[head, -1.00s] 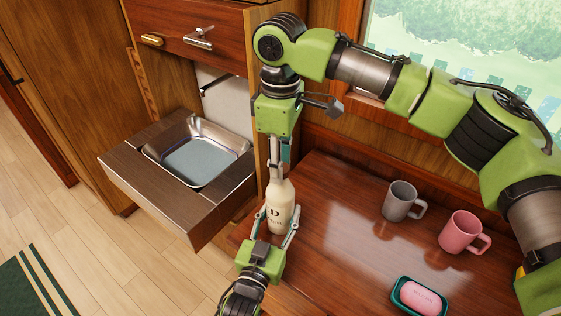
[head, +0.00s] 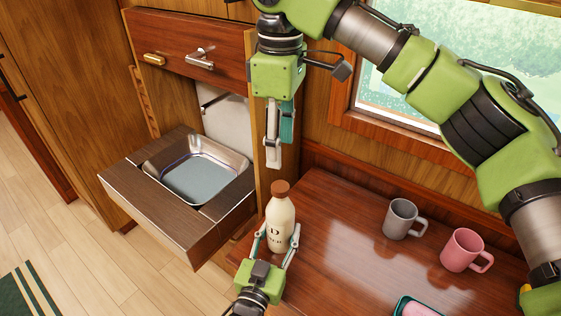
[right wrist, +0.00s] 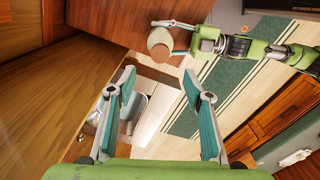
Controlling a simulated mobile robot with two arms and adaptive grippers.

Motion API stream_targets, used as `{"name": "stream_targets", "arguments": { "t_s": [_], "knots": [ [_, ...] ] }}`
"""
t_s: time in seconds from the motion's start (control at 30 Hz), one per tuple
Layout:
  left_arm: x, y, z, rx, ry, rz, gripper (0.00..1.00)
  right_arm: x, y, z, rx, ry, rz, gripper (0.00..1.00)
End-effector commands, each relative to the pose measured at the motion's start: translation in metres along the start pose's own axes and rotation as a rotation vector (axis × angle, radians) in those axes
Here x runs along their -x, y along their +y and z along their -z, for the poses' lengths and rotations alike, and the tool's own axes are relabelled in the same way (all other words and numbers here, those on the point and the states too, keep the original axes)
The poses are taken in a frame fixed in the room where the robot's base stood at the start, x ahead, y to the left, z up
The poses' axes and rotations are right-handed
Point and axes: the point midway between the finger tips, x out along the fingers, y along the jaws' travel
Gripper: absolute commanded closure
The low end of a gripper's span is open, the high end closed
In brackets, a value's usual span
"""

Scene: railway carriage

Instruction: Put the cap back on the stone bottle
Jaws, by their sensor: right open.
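The cream stone bottle (head: 280,219) stands upright at the table's left end, with dark lettering on its side. The brown cap (head: 281,187) sits on top of its neck; whether it is fully seated I cannot tell. My left gripper (head: 278,239) is shut on the bottle's lower body, one finger on each side. My right gripper (head: 278,152) is open and empty above the cap, apart from it.
A grey mug (head: 401,219) and a pink mug (head: 463,250) stand on the wooden table (head: 345,225) to the right. A green soap dish (head: 405,304) is at the front. A pulled-out sink (head: 203,179) is left of the table, with a wooden panel between.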

Motion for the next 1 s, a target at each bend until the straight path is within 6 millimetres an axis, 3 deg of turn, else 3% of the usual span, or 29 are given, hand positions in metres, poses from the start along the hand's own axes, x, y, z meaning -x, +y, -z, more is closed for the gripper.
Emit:
{"name": "stream_targets", "arguments": {
  "t_s": [0.2, 0.47, 0.5, 0.57, 1.0],
  "knots": [
    [0.000, 0.000, 0.000, 0.000, 0.000, 0.000, 1.00, 0.017, 0.000, 0.000, 0.000, 0.000, 0.000, 0.53],
    [0.000, 0.000, 0.000, 0.000, 0.000, 0.000, 1.00, 0.018, 0.000, 0.000, 0.000, 0.000, 0.000, 0.53],
    [0.000, 0.000, 0.000, 0.000, 0.000, 0.000, 0.48, 0.018, 0.000, 0.000, 0.000, 0.000, 0.000, 0.53],
    [0.000, 0.000, 0.000, 0.000, 0.000, 0.000, 0.37, 0.018, 0.000, 0.000, 0.000, 0.000, 0.000, 0.53],
    [0.008, 0.000, -0.001, 0.000, -0.002, 0.000, 0.37, 0.018, 0.000, 0.000, 0.000, 0.000, 0.000, 0.53]
  ]
}}
